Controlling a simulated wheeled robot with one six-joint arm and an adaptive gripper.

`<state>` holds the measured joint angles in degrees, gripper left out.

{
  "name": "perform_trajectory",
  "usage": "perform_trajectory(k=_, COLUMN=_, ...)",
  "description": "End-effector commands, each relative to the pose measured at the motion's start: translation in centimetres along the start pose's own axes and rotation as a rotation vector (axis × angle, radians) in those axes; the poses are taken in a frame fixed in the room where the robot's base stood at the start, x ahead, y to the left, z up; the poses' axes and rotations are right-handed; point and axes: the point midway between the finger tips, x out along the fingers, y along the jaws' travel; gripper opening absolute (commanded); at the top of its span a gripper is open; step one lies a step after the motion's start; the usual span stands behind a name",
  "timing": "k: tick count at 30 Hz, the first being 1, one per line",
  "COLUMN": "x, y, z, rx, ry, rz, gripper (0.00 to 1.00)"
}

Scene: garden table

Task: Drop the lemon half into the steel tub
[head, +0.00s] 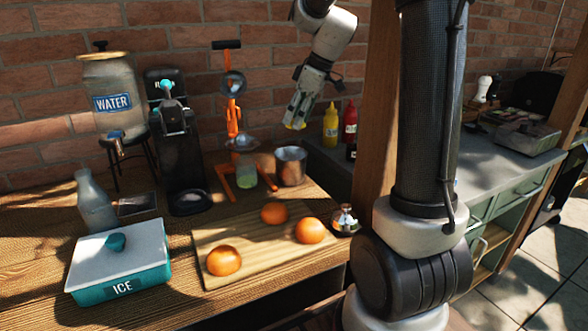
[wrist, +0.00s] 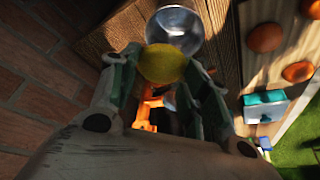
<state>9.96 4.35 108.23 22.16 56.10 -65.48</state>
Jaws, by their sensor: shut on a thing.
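My gripper (head: 297,121) is shut on the yellow lemon half (wrist: 163,64), which sits between the fingertips in the wrist view. In the head view only a small yellow edge of the lemon half (head: 295,126) shows at the fingertips. The steel tub (head: 291,167) stands upright on the wooden table, right of the orange juicer press. In the head view my gripper is above the tub. In the wrist view the tub (wrist: 175,28) lies just beyond the lemon half, which overlaps its near rim. The tub's visible inside looks empty.
The orange press (head: 233,125) stands left of the tub with a glass (head: 246,176) under it. A cutting board (head: 212,248) with several oranges lies in front. Yellow (head: 331,126) and red (head: 350,122) bottles stand to the right. A brick wall is behind.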

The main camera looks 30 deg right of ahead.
Motion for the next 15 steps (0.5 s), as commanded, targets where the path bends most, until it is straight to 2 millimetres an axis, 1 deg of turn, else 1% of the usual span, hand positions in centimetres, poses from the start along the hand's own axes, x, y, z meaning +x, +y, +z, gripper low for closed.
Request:
perform_trajectory(k=3, x=1.4, y=0.0, z=0.6, rx=0.003, ry=-0.001, rz=-0.002, gripper=0.19)
perform_trajectory(k=6, x=2.2, y=0.0, z=0.9, rx=0.001, ry=-0.001, rz=-0.001, gripper=0.19)
perform_trajectory(k=10, x=2.8, y=0.0, z=1.2, rx=0.001, ry=0.0, rz=0.001, gripper=0.19)
perform_trajectory(k=15, x=3.0, y=0.0, z=1.3, rx=0.002, ry=0.0, rz=0.002, gripper=0.19)
